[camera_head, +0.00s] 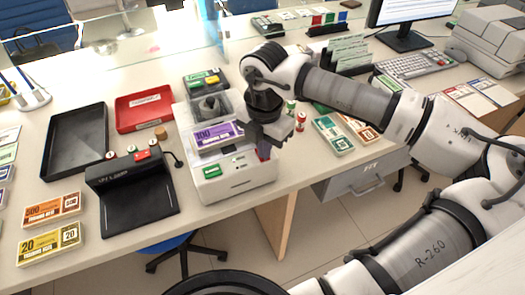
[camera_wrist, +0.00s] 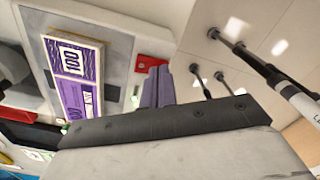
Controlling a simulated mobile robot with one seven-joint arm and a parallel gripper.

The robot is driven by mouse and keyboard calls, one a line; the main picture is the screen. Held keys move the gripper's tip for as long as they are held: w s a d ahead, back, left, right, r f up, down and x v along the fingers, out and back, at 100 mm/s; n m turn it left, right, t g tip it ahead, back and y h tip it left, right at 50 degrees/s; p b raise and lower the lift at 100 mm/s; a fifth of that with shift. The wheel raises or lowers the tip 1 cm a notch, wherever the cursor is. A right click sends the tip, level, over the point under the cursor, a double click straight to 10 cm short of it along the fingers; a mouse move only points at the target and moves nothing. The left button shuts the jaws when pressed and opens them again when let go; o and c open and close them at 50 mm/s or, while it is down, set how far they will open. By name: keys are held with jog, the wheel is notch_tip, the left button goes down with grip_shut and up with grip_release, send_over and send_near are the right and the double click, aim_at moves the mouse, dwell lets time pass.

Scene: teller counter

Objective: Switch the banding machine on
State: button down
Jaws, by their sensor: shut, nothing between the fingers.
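The banding machine (camera_head: 236,185) is a white box near the counter's front edge, with a purple 100 note bundle (camera_head: 217,135) on its top. A green label or button (camera_head: 212,171) is on its front part. In the wrist view the machine's light grey body (camera_wrist: 118,40) fills the left, with the bundle (camera_wrist: 75,75) on it. A red switch-like part (camera_wrist: 152,62) sits at the machine's edge. My gripper (camera_head: 264,152) is at the machine's right side. Its fingers (camera_wrist: 157,86) are shut and empty, close to the red part; I cannot tell whether they touch it.
A black lamp device (camera_head: 135,195), a red tray (camera_head: 145,108) and a black tray (camera_head: 78,140) are left of the machine. Note bundles (camera_head: 335,135) lie to the right. A grey drawer unit (camera_head: 355,180) is under the counter. The floor before the machine is open.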

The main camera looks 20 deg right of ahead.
jog(key=shift+r+p, duration=1.3)
jog(key=shift+r, duration=2.1)
